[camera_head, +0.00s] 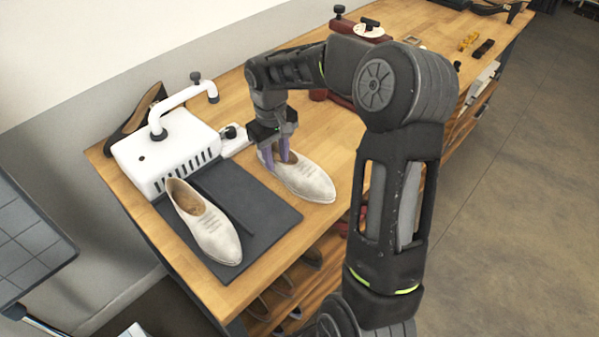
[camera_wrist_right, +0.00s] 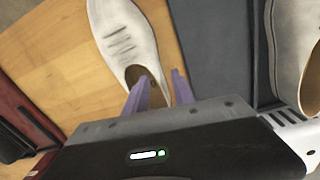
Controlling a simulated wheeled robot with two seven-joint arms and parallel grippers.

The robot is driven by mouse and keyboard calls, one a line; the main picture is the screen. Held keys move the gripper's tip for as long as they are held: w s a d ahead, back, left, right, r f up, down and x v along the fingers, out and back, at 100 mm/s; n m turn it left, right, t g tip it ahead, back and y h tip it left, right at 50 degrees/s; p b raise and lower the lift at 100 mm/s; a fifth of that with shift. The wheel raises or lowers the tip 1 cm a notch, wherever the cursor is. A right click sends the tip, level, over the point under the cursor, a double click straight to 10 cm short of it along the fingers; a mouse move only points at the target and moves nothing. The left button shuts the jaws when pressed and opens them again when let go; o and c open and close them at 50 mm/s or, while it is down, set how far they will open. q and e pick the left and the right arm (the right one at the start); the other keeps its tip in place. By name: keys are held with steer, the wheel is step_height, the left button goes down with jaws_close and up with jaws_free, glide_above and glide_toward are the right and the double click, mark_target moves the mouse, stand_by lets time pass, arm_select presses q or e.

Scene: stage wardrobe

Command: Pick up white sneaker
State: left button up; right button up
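A white sneaker (camera_head: 307,182) lies on the bare wood of the bench, its toe toward the front edge. My right gripper (camera_head: 276,154) is low over its heel end, with purple fingers pointing down. The fingers (camera_wrist_right: 160,90) are spread apart around the heel end, one over the opening's left side and one by the right side. Contact cannot be made out. A matching white shoe (camera_head: 207,225) lies on the dark mat (camera_head: 264,208). My left gripper is out of view.
A white machine (camera_head: 165,155) with a curved arm stands behind the mat. A dark shoe (camera_head: 130,118) leans behind it. Red equipment (camera_head: 318,95) stands further along the wooden bench (camera_head: 335,135). Shoes sit on a shelf below. Open floor (camera_head: 520,200) is at right.

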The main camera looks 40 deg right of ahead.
mark_target(277, 164)
step_height(277, 164, down, 3)
steer(key=shift+f, duration=0.15)
steer(key=shift+c, duration=0.4)
jaws_close()
stand_by(0.6)
